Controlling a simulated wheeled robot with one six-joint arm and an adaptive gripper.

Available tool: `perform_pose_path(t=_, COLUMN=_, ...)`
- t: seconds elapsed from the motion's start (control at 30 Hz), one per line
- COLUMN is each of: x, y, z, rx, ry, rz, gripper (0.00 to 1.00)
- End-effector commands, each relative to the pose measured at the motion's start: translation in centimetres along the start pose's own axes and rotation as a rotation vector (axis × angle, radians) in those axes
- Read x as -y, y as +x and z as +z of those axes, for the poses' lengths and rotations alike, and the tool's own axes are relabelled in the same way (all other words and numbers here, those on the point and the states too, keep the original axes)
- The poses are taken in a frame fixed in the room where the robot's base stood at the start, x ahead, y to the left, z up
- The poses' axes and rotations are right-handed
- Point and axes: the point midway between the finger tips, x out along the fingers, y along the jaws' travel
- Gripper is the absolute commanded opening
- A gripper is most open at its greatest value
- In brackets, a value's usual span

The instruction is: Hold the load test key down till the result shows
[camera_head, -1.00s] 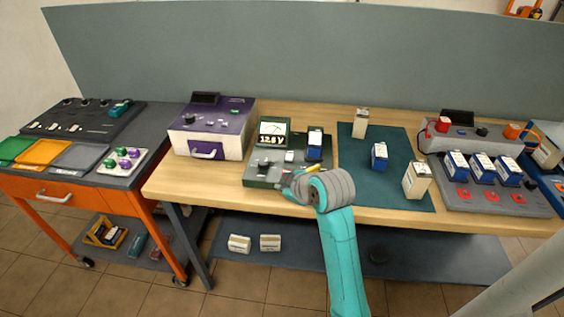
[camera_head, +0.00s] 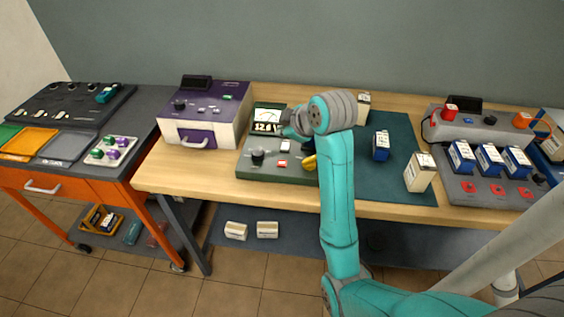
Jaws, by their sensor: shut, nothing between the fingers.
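The green battery tester (camera_head: 247,170) sits on the bench, with a dark knob (camera_head: 258,156), a white part (camera_head: 286,146) and a red part (camera_head: 283,163) on its top. A yellow part (camera_head: 309,162) shows at its right side, just below my arm; I cannot tell whether it is the load test key. The display (camera_head: 265,127) shows digits starting with 12, the end covered by my gripper. My gripper (camera_head: 292,126) is shut and empty, over the tester's back right. Its fingertips are not clear, and I cannot see whether they touch anything.
A purple and white unit (camera_head: 215,108) stands left of the tester. A dark green mat (camera_head: 400,130) with a blue battery (camera_head: 381,146) and pale batteries (camera_head: 419,172) lies to the right. A grey charger (camera_head: 480,128) stands further right.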

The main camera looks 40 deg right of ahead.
Motion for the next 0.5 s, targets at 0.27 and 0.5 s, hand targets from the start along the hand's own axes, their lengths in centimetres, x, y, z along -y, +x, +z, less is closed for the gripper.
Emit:
perform_pose_path(t=0.27, x=1.4, y=1.7, z=1.3, rx=0.002, ry=0.001, rz=-0.003, gripper=0.00)
perform_pose_path(t=0.5, x=2.9, y=3.9, z=2.9, rx=0.002, ry=0.001, rz=-0.003, gripper=0.00)
